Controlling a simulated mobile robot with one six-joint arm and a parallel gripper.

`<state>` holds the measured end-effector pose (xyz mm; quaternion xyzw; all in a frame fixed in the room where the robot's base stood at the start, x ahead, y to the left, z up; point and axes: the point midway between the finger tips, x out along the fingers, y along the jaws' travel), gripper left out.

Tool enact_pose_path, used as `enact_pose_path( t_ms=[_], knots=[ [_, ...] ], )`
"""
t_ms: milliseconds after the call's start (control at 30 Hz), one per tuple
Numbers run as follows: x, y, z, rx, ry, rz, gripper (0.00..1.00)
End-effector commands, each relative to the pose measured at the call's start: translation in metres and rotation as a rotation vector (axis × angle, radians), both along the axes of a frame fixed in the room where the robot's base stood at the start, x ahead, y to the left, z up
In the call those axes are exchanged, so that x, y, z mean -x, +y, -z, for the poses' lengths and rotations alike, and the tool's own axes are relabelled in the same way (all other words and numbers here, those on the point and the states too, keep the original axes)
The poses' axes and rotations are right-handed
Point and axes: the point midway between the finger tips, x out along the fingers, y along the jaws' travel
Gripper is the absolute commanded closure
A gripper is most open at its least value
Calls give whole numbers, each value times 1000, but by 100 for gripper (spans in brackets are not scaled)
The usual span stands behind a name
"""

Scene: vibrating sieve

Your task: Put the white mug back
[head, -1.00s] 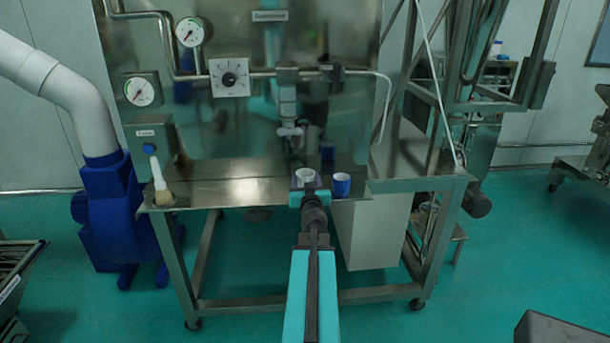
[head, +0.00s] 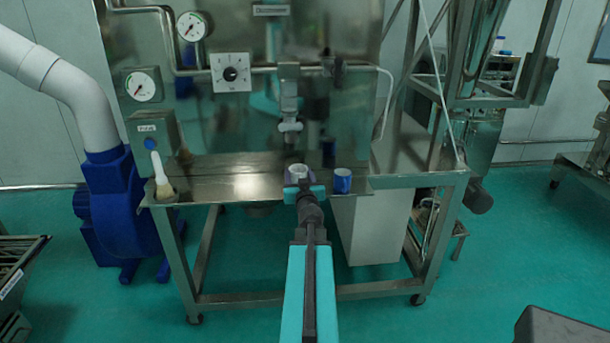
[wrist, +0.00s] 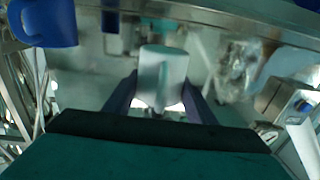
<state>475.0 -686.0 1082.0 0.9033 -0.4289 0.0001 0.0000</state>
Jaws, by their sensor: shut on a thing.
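The white mug (wrist: 163,75) is between the two fingers of my gripper (wrist: 160,100) in the wrist view, and the gripper is shut on it. Its handle points toward my wrist. In the head view the mug (head: 298,171) shows at the end of my gripper (head: 302,180), in front of the steel table's front edge and partly hidden by the gripper. I cannot tell whether it touches the tabletop.
A blue mug (head: 342,181) stands just right of my gripper on the steel table (head: 215,180); it also shows in the wrist view (wrist: 45,22). A brush (head: 161,180) stands at the table's left end. A dispenser valve (head: 290,125) hangs behind. The table's middle left is clear.

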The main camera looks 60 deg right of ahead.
Motion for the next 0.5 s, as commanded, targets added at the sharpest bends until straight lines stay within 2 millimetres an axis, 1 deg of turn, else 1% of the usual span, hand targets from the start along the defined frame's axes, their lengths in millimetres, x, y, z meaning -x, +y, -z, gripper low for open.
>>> enact_pose_path(
  t_ms=[33,167,267,367,400,467,500],
  knots=[
    [-12,10,1,1,0,-31,76],
    [-50,42,3,1,1,-136,76],
    [-81,73,5,1,1,-230,76],
    [-109,105,8,0,1,-323,76],
    [-120,118,9,-1,1,-360,76],
    [-135,139,11,-1,1,-417,76],
    [-145,153,13,-1,1,-456,76]
  ],
)
